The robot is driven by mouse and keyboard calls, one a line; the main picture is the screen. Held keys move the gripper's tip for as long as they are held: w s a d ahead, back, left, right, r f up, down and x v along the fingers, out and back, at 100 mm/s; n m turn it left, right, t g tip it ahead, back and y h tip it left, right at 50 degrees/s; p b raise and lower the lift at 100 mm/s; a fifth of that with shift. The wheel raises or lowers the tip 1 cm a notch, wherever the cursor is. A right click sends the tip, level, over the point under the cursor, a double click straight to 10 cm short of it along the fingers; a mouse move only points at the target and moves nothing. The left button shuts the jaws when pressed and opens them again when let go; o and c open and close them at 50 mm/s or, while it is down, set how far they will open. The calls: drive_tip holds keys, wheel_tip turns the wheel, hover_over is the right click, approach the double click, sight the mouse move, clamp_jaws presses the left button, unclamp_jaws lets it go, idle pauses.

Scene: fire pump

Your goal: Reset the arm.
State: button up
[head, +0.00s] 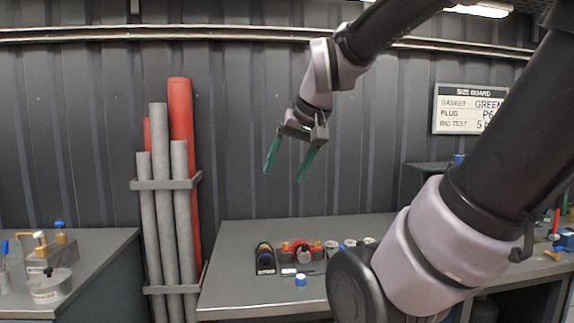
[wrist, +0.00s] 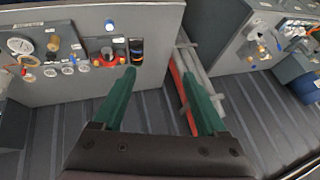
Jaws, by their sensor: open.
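My gripper (head: 286,176) has two green fingers and hangs in the air above the back of the middle bench in the head view. The fingers are apart with nothing between them. In the wrist view my gripper (wrist: 160,105) also shows open and empty, with the benches beyond it. My arm reaches in from the upper right and crosses the right side of the head view, where it hides part of the bench.
The middle bench (head: 235,245) carries a red fitting (head: 300,250), a blue-capped bottle (head: 300,281) and several small parts. Grey and red pipes (head: 180,110) stand in a rack at the wall. A left bench (head: 95,255) holds valves. A size board (head: 468,108) hangs at right.

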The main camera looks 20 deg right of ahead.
drive_tip(key=shift+s+a+r+m+t, duration=0.15)
drive_tip(key=shift+s+a+r+m, duration=0.1)
drive_tip(key=shift+s, duration=0.3)
drive_tip(key=shift+s+a+r+m+t, duration=0.15)
drive_tip(key=shift+s+a, duration=0.05)
drive_tip(key=shift+s, duration=0.3)
idle(0.5)
